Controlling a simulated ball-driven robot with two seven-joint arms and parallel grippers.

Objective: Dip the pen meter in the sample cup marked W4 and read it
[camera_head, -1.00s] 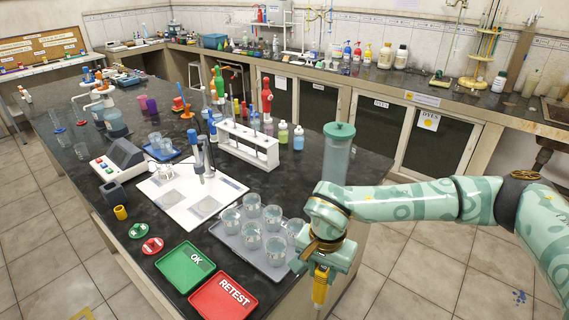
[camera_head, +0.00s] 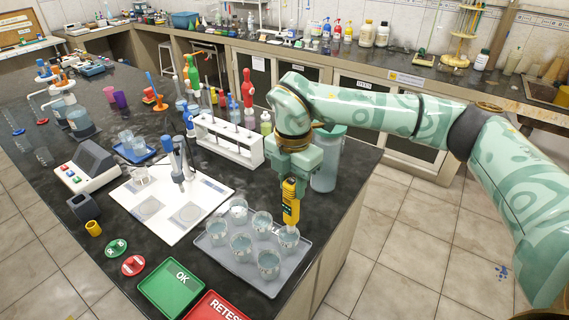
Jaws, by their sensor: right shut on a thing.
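My right gripper (camera_head: 291,178) is shut on the yellow pen meter (camera_head: 291,205), which points down, nearly upright. The meter's lower end is at the rightmost clear cup (camera_head: 288,240) on the grey tray (camera_head: 217,257); I cannot tell whether it is in the liquid or just above it. Several similar cups with clear liquid stand on that tray, among them the back cup (camera_head: 238,210) and the front cup (camera_head: 269,265). No W4 marking is readable on any cup, and the meter's display cannot be read. My left gripper is not in view.
A green OK tray (camera_head: 172,290) and a red RETEST tray (camera_head: 212,308) lie in front of the cups. A white tube rack (camera_head: 230,143) stands behind, and a tall clear container with a green lid (camera_head: 325,172) is beside my right gripper. The bench edge is close on the right.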

